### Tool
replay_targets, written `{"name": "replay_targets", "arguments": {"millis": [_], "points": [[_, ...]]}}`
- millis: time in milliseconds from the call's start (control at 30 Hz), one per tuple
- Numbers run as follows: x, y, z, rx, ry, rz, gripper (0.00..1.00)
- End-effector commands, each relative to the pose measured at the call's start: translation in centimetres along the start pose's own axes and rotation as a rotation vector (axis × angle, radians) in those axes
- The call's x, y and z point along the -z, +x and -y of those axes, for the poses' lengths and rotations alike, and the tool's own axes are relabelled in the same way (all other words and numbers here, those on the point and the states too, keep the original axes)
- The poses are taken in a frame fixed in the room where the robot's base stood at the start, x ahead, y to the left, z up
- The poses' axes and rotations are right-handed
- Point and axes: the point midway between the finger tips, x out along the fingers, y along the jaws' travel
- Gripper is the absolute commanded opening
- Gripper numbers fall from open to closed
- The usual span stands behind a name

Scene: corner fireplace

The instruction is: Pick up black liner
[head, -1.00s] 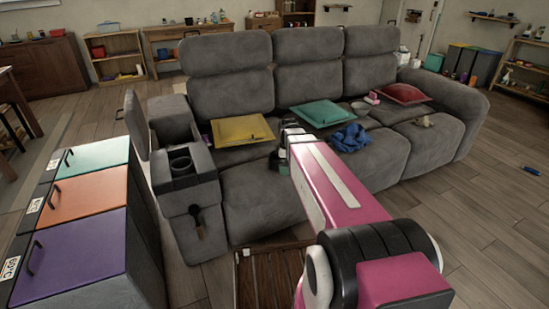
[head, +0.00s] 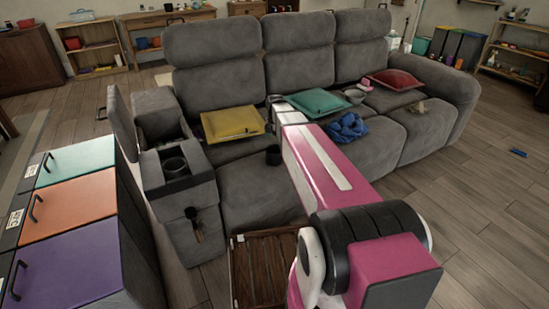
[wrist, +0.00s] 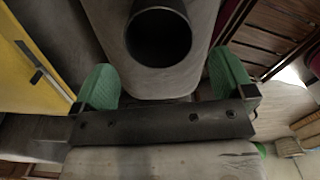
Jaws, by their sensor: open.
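The black liner (head: 273,155) is a dark round cup on the sofa's grey left seat, just left of my pink and white arm in the head view. In the wrist view the liner (wrist: 159,12) shows at the top middle with its round opening facing the camera. My gripper (wrist: 163,80) is open, its two green pads wide apart and empty. The liner lies beyond the pads, roughly centred between them, and appears apart from both. In the head view my arm hides most of the gripper.
A yellow cushion (head: 232,122) lies left of the liner, a teal cushion (head: 318,103) and blue cloth (head: 347,127) right of it. The armrest with a dark cup holder (head: 175,168) stands left. A slatted wooden crate (head: 264,270) is in front of the sofa.

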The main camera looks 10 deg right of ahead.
Motion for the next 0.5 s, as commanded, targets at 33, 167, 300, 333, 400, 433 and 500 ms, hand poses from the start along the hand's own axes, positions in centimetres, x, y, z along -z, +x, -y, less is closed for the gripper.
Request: {"name": "replay_targets", "arguments": {"millis": [33,167,300,333,400,433,500], "points": [[0.0,0.6,0.0,0.001,0.000,-0.001,1.00],[0.0,1.2,0.0,0.000,0.001,0.000,1.00],[0.1,2.2,-0.1,0.000,0.001,0.000,1.00],[0.2,2.6,-0.2,0.001,0.001,0.000,1.00],[0.3,3.5,-0.3,0.002,0.001,-0.001,1.00],[0.3,3.9,-0.3,0.002,0.001,-0.001,1.00],[0.4,4.9,-0.3,0.001,0.001,0.000,1.00]]}}
